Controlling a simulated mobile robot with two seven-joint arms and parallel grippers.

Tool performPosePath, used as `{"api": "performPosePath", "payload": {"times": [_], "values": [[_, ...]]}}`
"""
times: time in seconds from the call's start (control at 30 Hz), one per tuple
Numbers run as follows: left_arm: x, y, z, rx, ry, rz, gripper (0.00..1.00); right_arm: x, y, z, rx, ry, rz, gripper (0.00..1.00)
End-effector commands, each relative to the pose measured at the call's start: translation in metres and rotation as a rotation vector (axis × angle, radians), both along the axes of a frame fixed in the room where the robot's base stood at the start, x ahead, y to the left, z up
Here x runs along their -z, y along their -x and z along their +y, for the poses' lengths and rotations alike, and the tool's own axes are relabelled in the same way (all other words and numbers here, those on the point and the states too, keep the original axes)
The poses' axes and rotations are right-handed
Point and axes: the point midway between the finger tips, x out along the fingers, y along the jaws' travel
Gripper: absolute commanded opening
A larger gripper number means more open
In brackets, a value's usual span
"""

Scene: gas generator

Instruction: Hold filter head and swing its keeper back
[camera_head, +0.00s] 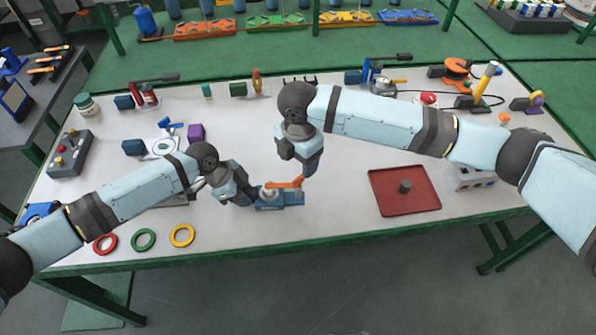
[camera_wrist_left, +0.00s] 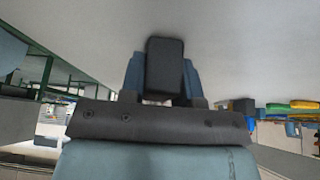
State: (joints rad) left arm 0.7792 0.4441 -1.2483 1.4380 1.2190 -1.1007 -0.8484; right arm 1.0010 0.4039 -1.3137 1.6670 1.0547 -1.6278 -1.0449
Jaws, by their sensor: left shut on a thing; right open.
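The left wrist view shows a dark block-like shape at my gripper (camera_wrist_left: 165,70), not the filter head clearly.
A red tray (camera_head: 390,205) with a dark knob (camera_head: 405,187) lies to the right. Red, green and yellow rings (camera_head: 182,236) lie at the front left. A grey control box (camera_head: 71,153) stands at the left. Table between base and tray is clear.

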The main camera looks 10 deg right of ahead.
Motion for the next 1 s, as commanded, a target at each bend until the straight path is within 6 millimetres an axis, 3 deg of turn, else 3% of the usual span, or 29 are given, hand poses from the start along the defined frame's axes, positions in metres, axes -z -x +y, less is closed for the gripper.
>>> {"api": "performPosePath", "payload": {"times": [0.03,0.07,0.17,0.57,1.0], "values": [[0.0,0.0,0.0,0.0,0.0,0.0,0.0,0.0,0.0,0.0,0.0,0.0,0.0,0.64],[0.0,0.0,0.0,0.0,0.0,0.0,0.37,0.0,0.0,0.0,0.0,0.0,0.0,0.64],[0.0,0.0,0.0,0.0,0.0,0.0,0.59,0.0,0.0,0.0,0.0,0.0,0.0,0.64],[-0.009,-0.001,0.004,-0.001,0.001,-0.002,0.59,0.0,0.0,0.0,0.0,0.0,0.0,0.64],[-0.086,-0.005,0.041,-0.001,0.0,-0.002,0.59,0.0,0.0,0.0,0.0,0.0,0.0,0.64]]}}
